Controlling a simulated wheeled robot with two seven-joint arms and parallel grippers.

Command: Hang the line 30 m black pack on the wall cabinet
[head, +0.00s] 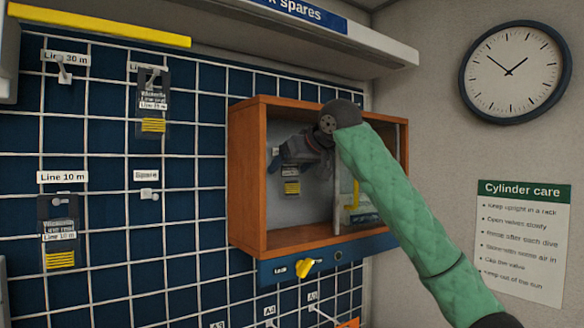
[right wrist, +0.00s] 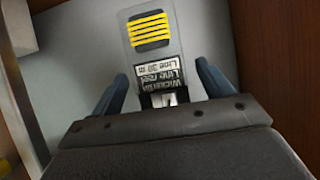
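The line 30 m pack (head: 291,186), black with yellow line, is inside the orange-brown wall cabinet (head: 247,180), against its grey back panel. In the right wrist view the pack (right wrist: 150,30) appears upside down, and its label seems to read Line 30 m. My right gripper (head: 297,158) reaches into the cabinet at the pack's upper end. Its two blue fingers (right wrist: 162,88) stand apart on either side of that end, with visible gaps. The pack's top edge is partly hidden by the gripper, so how it is held up is unclear. My left gripper is out of view.
The grid wall has a bare Line 30 m hook (head: 63,68), a pack on the upper hook (head: 153,105) and a Line 10 m pack (head: 58,232). A divider (head: 337,195) and a right-hand compartment with yellow items (head: 357,205) flank my arm. A yellow knob (head: 307,267) is below.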

